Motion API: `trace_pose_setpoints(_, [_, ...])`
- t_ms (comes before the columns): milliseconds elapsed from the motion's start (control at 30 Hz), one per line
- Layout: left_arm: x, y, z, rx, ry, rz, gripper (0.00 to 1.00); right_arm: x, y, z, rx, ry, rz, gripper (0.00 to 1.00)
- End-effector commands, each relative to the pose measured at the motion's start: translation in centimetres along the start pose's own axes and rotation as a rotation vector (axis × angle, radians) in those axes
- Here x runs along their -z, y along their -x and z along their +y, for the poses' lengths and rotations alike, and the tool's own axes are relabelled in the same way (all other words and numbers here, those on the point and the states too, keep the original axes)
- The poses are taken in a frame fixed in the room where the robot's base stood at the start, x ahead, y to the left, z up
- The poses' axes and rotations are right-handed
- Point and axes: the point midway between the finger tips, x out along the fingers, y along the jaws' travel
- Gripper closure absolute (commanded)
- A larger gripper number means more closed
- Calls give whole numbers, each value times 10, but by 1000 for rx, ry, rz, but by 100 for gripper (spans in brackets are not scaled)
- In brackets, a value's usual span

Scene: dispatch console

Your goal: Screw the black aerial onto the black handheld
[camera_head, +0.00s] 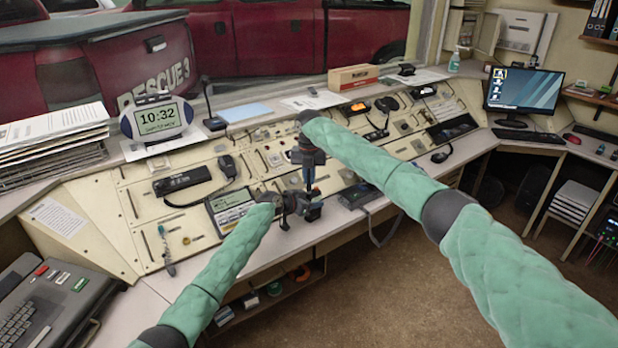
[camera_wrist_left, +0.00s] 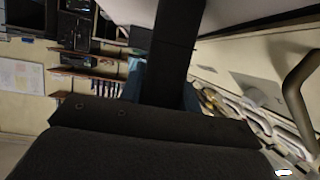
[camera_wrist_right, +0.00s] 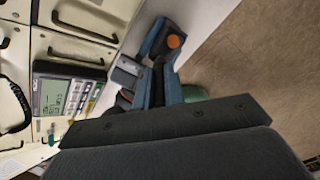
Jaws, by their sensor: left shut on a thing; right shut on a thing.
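My left gripper (camera_head: 288,203) is shut on the black handheld (camera_head: 313,212) near the front edge of the console. In the left wrist view the handheld (camera_wrist_left: 175,45) is a long dark block rising between the fingers. My right gripper (camera_head: 308,165) is just above the left one, pointing down. It is shut on the thin black aerial (camera_wrist_right: 158,82), which shows between its blue fingers in the right wrist view. The aerial is close above the handheld. Whether their ends touch is hidden by the grippers.
The sloped console carries a dark screen panel (camera_head: 231,208), a corded black handset (camera_head: 182,181) and several switches. A football-shaped clock (camera_head: 158,118) and a brown box (camera_head: 353,77) stand on the back ledge. Open floor (camera_head: 340,290) lies in front of the console.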

Motion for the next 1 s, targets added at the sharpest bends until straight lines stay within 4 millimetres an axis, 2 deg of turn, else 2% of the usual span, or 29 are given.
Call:
trace_pose_setpoints(833, [0,0,0,0,0,0,100,0,-11,0,0,-8,0,100])
trace_pose_setpoints(1000, [0,0,0,0,0,0,100,0,-12,1,-1,-151,0,100])
